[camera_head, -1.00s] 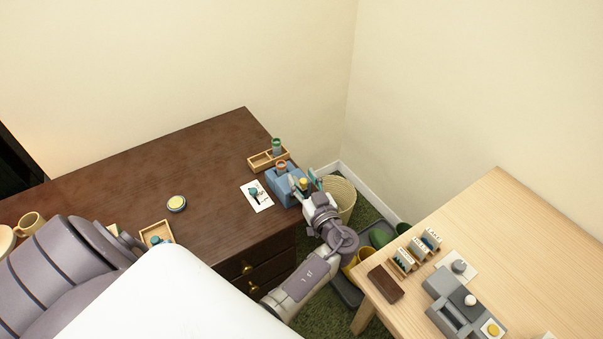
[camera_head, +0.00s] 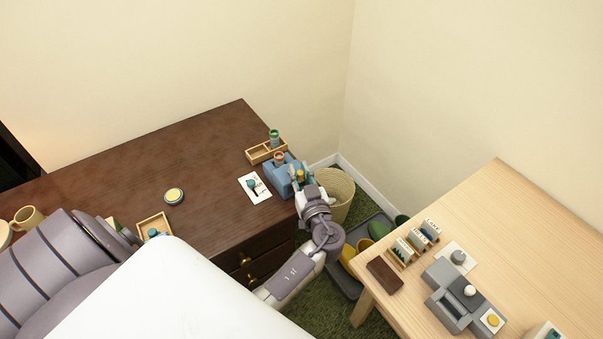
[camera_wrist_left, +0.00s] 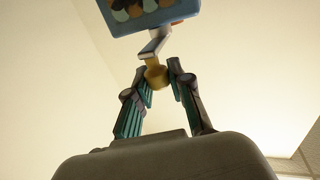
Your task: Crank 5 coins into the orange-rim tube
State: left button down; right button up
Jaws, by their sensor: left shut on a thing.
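A blue coin device (camera_head: 273,181) stands at the right end of the dark desk. An orange-rim tube (camera_head: 279,158) stands upright at it. My left gripper (camera_head: 299,174) is at the device's right side, shut on the yellow crank knob (camera_wrist_left: 155,76). In the left wrist view the knob sits between the two teal-padded fingers, joined by a pale crank arm (camera_wrist_left: 153,44) to the blue device. Several round coloured pieces show on the device's face there. I cannot tell how many coins are in the tube. My right gripper is not in view.
A wooden tray (camera_head: 256,157) behind the device holds a green-rim tube (camera_head: 274,138). A white card (camera_head: 257,194) lies in front-left. A wastebasket (camera_head: 340,192) stands close to the right of my left gripper. A pale table (camera_head: 530,240) with a grey device is at the right.

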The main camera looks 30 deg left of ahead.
pick_arm(q)
jog(key=shift+s+a+f+m+t+h+b, duration=0.1)
jog(key=shift+s+a+m+t+h+b, duration=0.1)
jog(key=shift+m+t+h+b, duration=0.25)
jog(key=shift+s+a+f+m+t+h+b, duration=0.1)
jog(key=shift+s+m+t+h+b, duration=0.05)
jog(key=shift+m+t+h+b, duration=0.25)
jog(key=a+m+t+h+b, duration=0.1)
jog(key=m+h, duration=0.2)
jog(key=h, duration=0.1)
jog(key=s+a+m+t+h+b, duration=0.1)
jog(key=m+t+h, duration=0.1)
jog(key=h, duration=0.3)
jog(key=a+r+m+t+h+b, duration=0.1)
jog(key=m+h, duration=0.4)
jog(key=shift+s+t+h, duration=0.25)
jog(key=shift+s+t, duration=0.1)
jog(key=shift+s, duration=0.05)
jog(key=m+h, duration=0.1)
jog(key=a+m+h, duration=0.1)
jog(key=h, duration=0.1)
jog(key=shift+f, duration=0.1)
jog(key=shift+a+m+g+h, duration=0.25)
jog(key=shift+m+g+h, duration=0.75)
jog(key=shift+h, duration=0.5)
